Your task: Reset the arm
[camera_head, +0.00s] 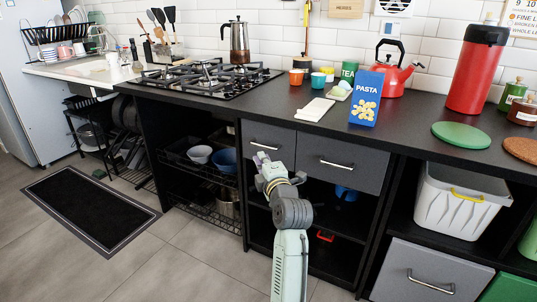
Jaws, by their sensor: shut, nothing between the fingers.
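My arm rises from the bottom centre of the head view. My gripper (261,158) is at its far end, in front of the grey drawer fronts below the counter edge. It is small and seen partly from behind. It is shut and holds nothing. The left drawer (268,138) is just behind it, and its handle is partly hidden by the gripper. I cannot tell whether they touch.
The black counter (405,150) carries a gas hob (205,78) with a moka pot (238,42), a blue pasta box (367,98), a red kettle (390,72) and a red canister (476,68). Open shelves lie below.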

